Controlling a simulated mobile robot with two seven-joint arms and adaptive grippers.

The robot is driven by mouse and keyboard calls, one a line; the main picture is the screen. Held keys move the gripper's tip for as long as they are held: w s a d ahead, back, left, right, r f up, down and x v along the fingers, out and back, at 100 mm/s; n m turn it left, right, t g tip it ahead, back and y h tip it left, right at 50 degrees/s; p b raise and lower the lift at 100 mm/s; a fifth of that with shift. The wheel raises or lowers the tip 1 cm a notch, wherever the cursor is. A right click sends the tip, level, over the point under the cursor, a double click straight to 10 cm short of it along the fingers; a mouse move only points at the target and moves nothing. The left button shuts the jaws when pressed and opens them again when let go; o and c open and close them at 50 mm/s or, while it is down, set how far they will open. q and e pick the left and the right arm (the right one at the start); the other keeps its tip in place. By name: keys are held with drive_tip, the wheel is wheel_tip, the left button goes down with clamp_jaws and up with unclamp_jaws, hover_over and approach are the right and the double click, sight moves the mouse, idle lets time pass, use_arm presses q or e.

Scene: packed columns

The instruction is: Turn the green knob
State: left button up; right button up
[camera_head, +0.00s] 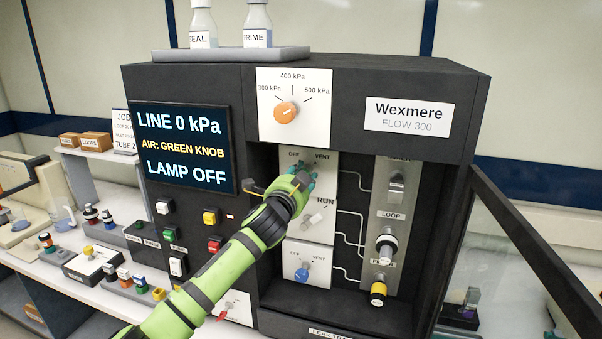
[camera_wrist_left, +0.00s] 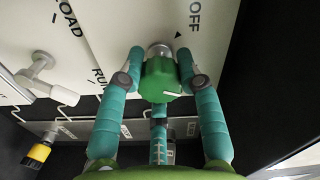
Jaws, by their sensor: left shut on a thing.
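The green knob (camera_wrist_left: 160,82) shows in the left wrist view, on a white panel near the word OFF and a small black triangle. A white pointer line crosses its face. My left gripper (camera_wrist_left: 160,75) is shut on it, with teal fingers on both sides. In the head view my left gripper (camera_head: 303,177) reaches the upper white panel, below the OFF and VENT labels, and hides the knob. The screen (camera_head: 182,147) reads LINE 0 kPa, AIR: GREEN KNOB, LAMP OFF. My right gripper is not in view.
An orange dial (camera_head: 286,111) sits above. A white handle (camera_head: 313,219) and a blue knob (camera_head: 302,273) lie below, near my arm. Black-and-white (camera_head: 386,246) and yellow (camera_head: 378,291) knobs stand to the right. An open clear door (camera_head: 535,260) bounds the right side.

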use_arm(q)
drive_tip(key=m, duration=0.1)
drive_tip(key=m+p, duration=0.1)
drive_tip(key=m, duration=0.1)
drive_tip(key=shift+d+r+m, duration=0.2)
drive_tip(key=shift+r+m, duration=0.1)
drive_tip(key=shift+r, duration=0.1)
drive_tip(key=shift+s+m, duration=0.1)
drive_tip(key=shift+m, duration=0.3)
drive_tip(key=shift+f, duration=0.15)
drive_tip(key=o, duration=1.1)
drive_tip(key=shift+o, duration=0.3)
drive_tip(key=shift+d+f, duration=0.15)
drive_tip(key=shift+d, duration=0.05)
